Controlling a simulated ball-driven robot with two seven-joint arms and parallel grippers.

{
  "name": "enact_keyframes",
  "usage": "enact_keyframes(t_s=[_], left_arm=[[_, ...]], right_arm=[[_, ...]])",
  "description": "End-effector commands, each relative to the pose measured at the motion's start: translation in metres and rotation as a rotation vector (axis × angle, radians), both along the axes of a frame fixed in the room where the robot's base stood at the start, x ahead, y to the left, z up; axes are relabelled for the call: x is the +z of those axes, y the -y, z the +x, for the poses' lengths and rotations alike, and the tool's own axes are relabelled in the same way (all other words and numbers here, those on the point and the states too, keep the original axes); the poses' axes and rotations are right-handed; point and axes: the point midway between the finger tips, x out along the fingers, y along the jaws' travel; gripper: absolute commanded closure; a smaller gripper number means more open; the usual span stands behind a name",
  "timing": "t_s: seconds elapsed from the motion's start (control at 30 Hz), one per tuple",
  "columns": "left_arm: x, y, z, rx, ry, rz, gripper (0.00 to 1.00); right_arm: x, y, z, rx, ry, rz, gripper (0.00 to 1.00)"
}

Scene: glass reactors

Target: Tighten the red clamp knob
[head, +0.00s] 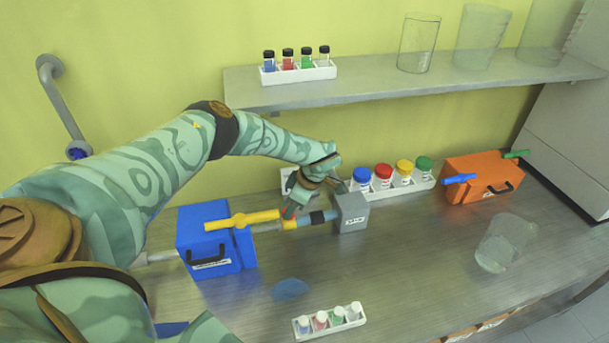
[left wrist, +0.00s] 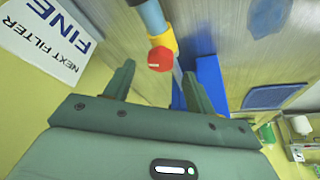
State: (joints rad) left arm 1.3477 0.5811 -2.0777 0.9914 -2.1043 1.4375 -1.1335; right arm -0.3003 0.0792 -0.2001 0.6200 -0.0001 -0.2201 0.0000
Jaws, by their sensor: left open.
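The red clamp knob (left wrist: 160,59) is a small red hexagonal piece on a yellow clamp (left wrist: 163,42) around a pipe in the left wrist view. In the head view the yellow clamp (head: 289,224) sits between the blue box and the grey box, and the red knob is mostly hidden by my gripper. My left gripper (left wrist: 157,82) is open, its two green fingers on either side of the knob's line, with the knob just beyond the fingertips. It also shows in the head view (head: 294,208) just above the clamp. I cannot tell whether it touches. My right gripper is not in view.
A blue box (head: 208,263) with a yellow handle (head: 242,219) stands left of the clamp, a grey box (head: 352,212) right. A rack of coloured-lid jars (head: 422,183) stands behind. A small vial rack (head: 330,325) is in front. An orange box (head: 470,190) stands right.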

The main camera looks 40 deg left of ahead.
Motion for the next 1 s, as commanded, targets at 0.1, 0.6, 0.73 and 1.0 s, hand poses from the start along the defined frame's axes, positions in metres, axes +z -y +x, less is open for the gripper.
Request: enact_keyframes(t_s=[0.1, 0.6, 0.73, 1.0], left_arm=[[0.033, 0.012, 0.005, -0.002, 0.004, -0.001, 0.45], [0.119, 0.047, 0.015, 0.000, 0.000, 0.000, 0.45], [0.122, 0.048, 0.015, 0.001, -0.001, 0.000, 0.45], [0.122, 0.047, 0.015, 0.001, -0.001, 0.001, 0.45]], right_arm=[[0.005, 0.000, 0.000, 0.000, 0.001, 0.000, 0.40], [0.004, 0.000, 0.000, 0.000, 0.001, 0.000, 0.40], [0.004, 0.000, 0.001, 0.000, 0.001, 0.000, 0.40], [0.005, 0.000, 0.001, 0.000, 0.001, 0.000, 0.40]])
